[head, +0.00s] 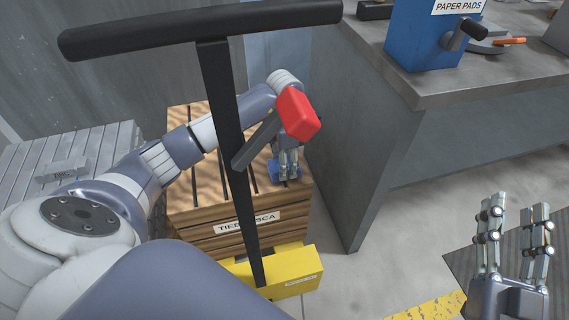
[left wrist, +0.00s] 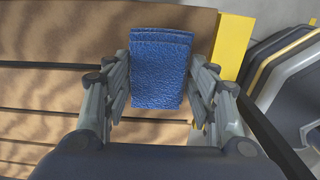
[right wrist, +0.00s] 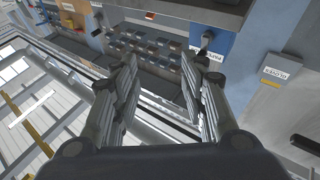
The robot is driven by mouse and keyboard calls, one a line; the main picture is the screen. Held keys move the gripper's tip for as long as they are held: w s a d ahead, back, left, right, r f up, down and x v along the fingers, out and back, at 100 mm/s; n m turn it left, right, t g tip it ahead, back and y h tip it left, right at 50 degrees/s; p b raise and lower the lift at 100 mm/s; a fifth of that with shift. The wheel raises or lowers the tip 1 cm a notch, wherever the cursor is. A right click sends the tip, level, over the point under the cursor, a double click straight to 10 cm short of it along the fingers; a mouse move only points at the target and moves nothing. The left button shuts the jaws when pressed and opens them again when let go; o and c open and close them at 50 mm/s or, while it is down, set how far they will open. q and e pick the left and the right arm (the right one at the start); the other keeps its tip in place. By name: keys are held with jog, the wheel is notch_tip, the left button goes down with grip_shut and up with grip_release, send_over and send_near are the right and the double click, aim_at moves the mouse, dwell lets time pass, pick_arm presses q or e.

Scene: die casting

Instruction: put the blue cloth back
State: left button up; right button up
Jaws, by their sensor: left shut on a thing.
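The folded blue cloth (left wrist: 160,75) is at the top of the wooden crate (left wrist: 40,85) in the left wrist view. It lies between the fingers of my left gripper (head: 288,172), which is shut on it. In the head view only blue edges of the cloth (head: 275,171) show beside the fingers, near the crate's right edge. Whether the cloth touches the slats is hard to tell. My right gripper (head: 515,215) is open and empty at the lower right, away from the crate.
A black T-shaped handle (head: 225,110) rises in front of the crate, above a yellow part (head: 290,272). A grey workbench (head: 460,85) with a blue paper pads box (head: 425,35) stands right of it. A grey slatted box (head: 70,160) stands left. Floor shows between.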

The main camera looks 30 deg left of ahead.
pick_arm(q)
jog(key=shift+f, duration=0.1)
pick_arm(e)
jog(key=shift+s+r+y, duration=0.15)
jog(key=shift+r+y, duration=0.15)
pick_arm(q)
jog(key=shift+f, duration=0.1)
jog(key=o, duration=1)
jog(key=shift+o, duration=0.2)
pick_arm(e)
jog(key=shift+s+r+t, duration=0.1)
jog(key=shift+r+t, duration=0.2)
